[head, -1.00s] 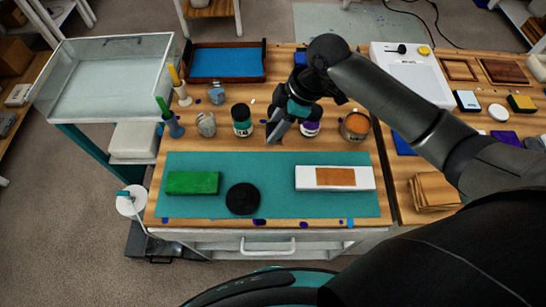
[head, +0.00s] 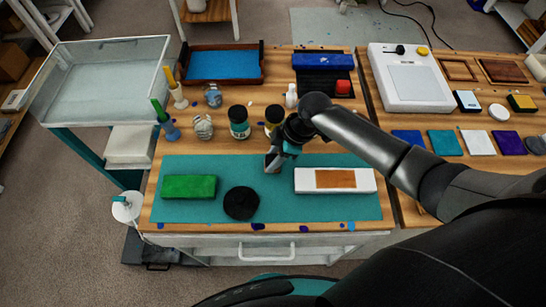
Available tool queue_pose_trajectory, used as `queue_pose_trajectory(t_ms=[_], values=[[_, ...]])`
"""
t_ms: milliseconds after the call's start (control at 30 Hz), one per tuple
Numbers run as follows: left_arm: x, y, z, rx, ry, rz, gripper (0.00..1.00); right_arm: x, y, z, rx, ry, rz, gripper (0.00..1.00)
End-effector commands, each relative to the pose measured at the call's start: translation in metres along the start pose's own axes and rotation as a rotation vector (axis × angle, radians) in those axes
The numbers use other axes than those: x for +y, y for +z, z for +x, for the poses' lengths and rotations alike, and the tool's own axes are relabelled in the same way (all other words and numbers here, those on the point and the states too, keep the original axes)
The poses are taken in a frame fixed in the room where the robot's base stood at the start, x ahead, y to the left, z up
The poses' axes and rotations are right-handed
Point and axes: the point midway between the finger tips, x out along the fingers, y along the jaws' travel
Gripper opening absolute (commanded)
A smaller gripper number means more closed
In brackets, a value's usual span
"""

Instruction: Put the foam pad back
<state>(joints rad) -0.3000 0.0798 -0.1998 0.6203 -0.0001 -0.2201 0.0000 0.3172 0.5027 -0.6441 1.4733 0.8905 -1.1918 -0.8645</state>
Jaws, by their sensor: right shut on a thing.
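My right gripper (head: 274,163) is over the back edge of the teal mat (head: 310,212), left of a white block with an orange-brown panel (head: 310,184). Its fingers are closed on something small. The wrist and fingers hide most of it, so I cannot tell its shape. On the mat a green block (head: 189,186) lies at the left and a round black disc (head: 241,203) lies near the middle front, both apart from the gripper. I cannot tell for sure which thing is the foam pad. My left gripper is not in view.
Jars (head: 239,122) and a grey figure-like item (head: 203,127) stand behind the mat. A blue-lined tray (head: 226,63) and a blue box (head: 323,62) are at the back. A white device (head: 410,78) and coloured tiles (head: 445,143) are at the right.

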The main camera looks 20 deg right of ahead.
Motion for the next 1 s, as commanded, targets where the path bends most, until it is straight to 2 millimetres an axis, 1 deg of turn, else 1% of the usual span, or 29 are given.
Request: queue_pose_trajectory(t_ms=[200,233,467,767,867,1000], values=[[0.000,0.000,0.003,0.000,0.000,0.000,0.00,0.000,0.001,0.004,0.000,0.000,0.000,0.00],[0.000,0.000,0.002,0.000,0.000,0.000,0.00,0.000,0.001,0.003,0.000,0.000,0.000,0.42],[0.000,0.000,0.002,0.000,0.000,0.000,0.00,0.000,0.001,0.002,0.000,0.000,0.001,0.68],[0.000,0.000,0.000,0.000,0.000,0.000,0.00,0.000,0.000,0.000,0.000,0.000,0.001,0.69],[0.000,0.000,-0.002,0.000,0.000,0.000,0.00,0.001,0.000,-0.007,0.000,0.001,0.000,0.69],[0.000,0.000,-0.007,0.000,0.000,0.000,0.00,0.001,0.000,-0.030,-0.001,0.002,-0.001,0.69]])
